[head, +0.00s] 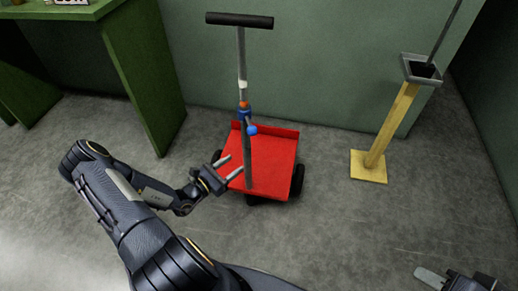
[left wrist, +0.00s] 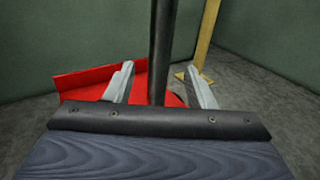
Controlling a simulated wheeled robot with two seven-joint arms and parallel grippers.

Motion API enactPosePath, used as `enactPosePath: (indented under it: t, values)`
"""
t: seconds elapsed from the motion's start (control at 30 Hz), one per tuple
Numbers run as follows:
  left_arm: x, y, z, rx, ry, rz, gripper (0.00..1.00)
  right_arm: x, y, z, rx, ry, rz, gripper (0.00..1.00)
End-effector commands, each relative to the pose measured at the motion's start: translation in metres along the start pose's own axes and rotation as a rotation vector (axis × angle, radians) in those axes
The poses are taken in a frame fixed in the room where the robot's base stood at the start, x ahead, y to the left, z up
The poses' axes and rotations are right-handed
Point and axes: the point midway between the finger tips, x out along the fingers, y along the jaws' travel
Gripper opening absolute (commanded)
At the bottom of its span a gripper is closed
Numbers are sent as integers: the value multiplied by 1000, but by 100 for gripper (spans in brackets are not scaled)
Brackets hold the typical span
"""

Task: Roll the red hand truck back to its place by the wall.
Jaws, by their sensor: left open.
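The red hand truck (head: 273,165) stands upright on the grey floor in front of the green wall. It has a flat red bed, dark wheels, a grey upright pole (head: 242,75) with blue and orange fittings, and a black crossbar handle (head: 240,20). My left gripper (head: 235,165) is open, low beside the pole, its fingers pointing at it. In the left wrist view the pole (left wrist: 161,45) shows between the two fingers (left wrist: 160,75); I cannot tell whether it touches them. My right gripper (head: 432,277) shows only partly at the bottom right, away from the truck.
A yellow post (head: 389,130) on a square base, with a grey holder and a thin rod on top, stands right of the truck. A green bench (head: 140,65) stands at the left. The green wall (head: 330,60) is close behind. Floor between truck and post is clear.

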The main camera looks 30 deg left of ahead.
Motion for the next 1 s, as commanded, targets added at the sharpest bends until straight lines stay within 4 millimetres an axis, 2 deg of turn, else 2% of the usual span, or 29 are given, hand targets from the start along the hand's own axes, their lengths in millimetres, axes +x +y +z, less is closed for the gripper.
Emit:
enactPosePath:
  t: [0.5, 0.63, 0.87, 0.9, 1.0]
  values:
    - [69, 0, -2, 0, 0, -1, 50, 16, 7, 8, 0, -1, 0, 36]
    - [76, 0, -1, 0, -1, 0, 50, 17, 8, 9, 0, -1, 0, 36]
    - [77, 0, 0, -1, 0, 1, 50, 17, 8, 9, 0, -1, 0, 36]
    - [77, 0, 0, -1, 0, 1, 48, 17, 8, 9, 0, -1, 0, 36]
    - [77, 0, 0, 0, 0, 0, 35, 17, 8, 9, 0, -1, 0, 36]
